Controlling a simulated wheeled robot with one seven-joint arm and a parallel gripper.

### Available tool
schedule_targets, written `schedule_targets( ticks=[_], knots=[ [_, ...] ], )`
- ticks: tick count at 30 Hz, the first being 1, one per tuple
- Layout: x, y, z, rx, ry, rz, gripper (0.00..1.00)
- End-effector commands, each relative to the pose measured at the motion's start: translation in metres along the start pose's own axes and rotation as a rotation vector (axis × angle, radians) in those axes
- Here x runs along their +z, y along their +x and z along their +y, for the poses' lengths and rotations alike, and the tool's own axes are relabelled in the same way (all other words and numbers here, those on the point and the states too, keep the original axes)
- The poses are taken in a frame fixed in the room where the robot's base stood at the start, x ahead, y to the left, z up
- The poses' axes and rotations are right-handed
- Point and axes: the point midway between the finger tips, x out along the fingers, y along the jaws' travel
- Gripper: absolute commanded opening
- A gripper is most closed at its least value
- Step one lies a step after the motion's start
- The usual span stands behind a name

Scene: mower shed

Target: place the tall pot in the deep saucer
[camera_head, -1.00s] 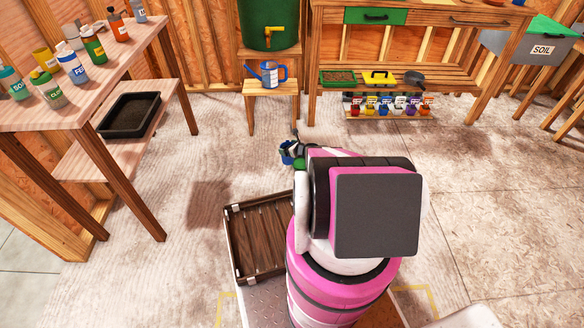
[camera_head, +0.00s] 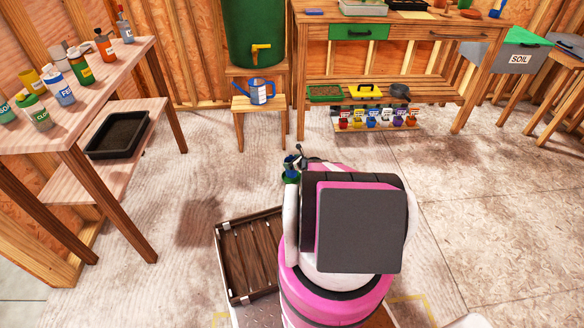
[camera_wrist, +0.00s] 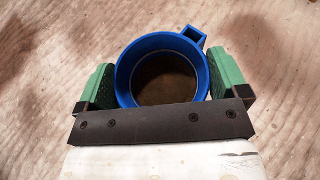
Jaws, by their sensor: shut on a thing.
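A round blue pot (camera_wrist: 165,52) with a square tab on its rim and brown inside is between my gripper's green-padded fingers in the wrist view. My gripper (camera_wrist: 166,72) is shut on it, one finger on each side. In the head view the blue pot (camera_head: 291,162) shows small above the floor, beyond my arm, which hides part of my gripper (camera_head: 291,175). I cannot tell whether it is the tall pot. I cannot make out a deep saucer for certain; small orange pieces (camera_head: 470,14) on the workbench are too small to identify.
A workbench (camera_head: 420,28) with a lower shelf stands ahead. A watering can (camera_head: 261,91) sits on a stool (camera_head: 246,104) under a green barrel (camera_head: 252,30). A bottle-laden table (camera_head: 88,95) is at left. A wooden crate (camera_head: 222,262) is beside my arm. Floor ahead is open.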

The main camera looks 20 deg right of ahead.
Motion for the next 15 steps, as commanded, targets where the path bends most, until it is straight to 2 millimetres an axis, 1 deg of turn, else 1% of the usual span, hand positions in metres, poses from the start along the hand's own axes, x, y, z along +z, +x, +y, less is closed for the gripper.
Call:
schedule_targets(
  ticks=[6, 8, 10, 15],
  knots=[
    [-0.025, 0.013, -0.001, 0.000, 0.001, 0.000, 0.52],
    [-0.030, 0.015, -0.001, 0.000, 0.000, 0.000, 0.52],
    [-0.033, 0.016, 0.000, 0.000, 0.000, 0.000, 0.52],
    [-0.032, 0.016, 0.000, 0.000, 0.000, 0.000, 0.52]
  ],
)
